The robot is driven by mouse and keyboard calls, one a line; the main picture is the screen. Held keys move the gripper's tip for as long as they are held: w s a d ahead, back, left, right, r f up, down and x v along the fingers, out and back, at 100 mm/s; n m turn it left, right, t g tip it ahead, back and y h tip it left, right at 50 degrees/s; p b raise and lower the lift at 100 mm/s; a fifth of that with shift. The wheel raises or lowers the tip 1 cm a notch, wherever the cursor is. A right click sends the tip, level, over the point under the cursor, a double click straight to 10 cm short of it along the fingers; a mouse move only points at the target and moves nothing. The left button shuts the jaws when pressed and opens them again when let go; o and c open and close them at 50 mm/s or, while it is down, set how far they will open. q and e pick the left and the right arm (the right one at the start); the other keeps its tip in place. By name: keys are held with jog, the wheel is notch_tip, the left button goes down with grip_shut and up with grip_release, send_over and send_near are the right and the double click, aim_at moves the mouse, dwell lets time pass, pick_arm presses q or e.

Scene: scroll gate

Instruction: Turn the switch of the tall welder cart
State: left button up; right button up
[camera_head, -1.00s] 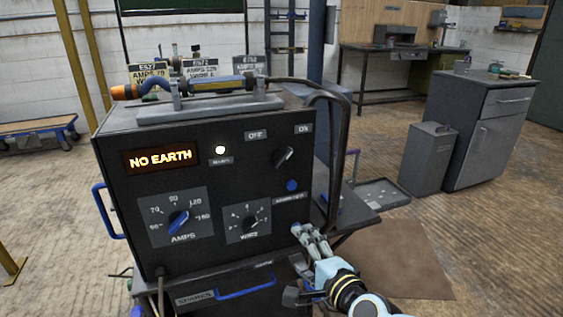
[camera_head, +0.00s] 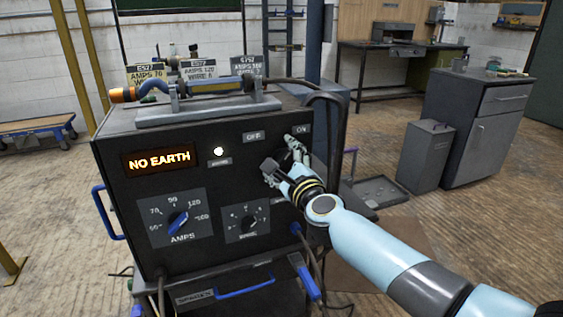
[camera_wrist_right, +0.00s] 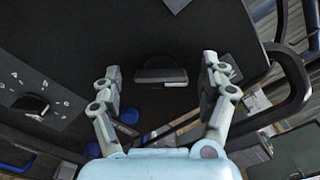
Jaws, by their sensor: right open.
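The tall welder cart (camera_head: 120,190) is a black box whose front panel faces me. Its dark rotary switch sits below the OFF label (camera_head: 253,137) and the ON label (camera_head: 301,128). In the head view my right gripper mostly hides the switch. In the right wrist view the switch (camera_wrist_right: 160,74) shows as a dark bar between the fingers, with a gap on each side. My right gripper (camera_head: 279,153) is open and its fingers straddle the switch; it also shows in the wrist view (camera_wrist_right: 161,84). My left gripper is not in view.
The panel also carries a lit NO EARTH display (camera_head: 159,160), an AMPS dial (camera_head: 178,217) and a second dial (camera_head: 248,222). A torch (camera_head: 200,91) lies on top. A bent black rail (camera_head: 340,130) stands close right of my gripper. A grey cabinet (camera_head: 476,130) stands farther right.

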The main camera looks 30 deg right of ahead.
jog(key=shift+w, duration=0.15)
jog(key=c, duration=1.2)
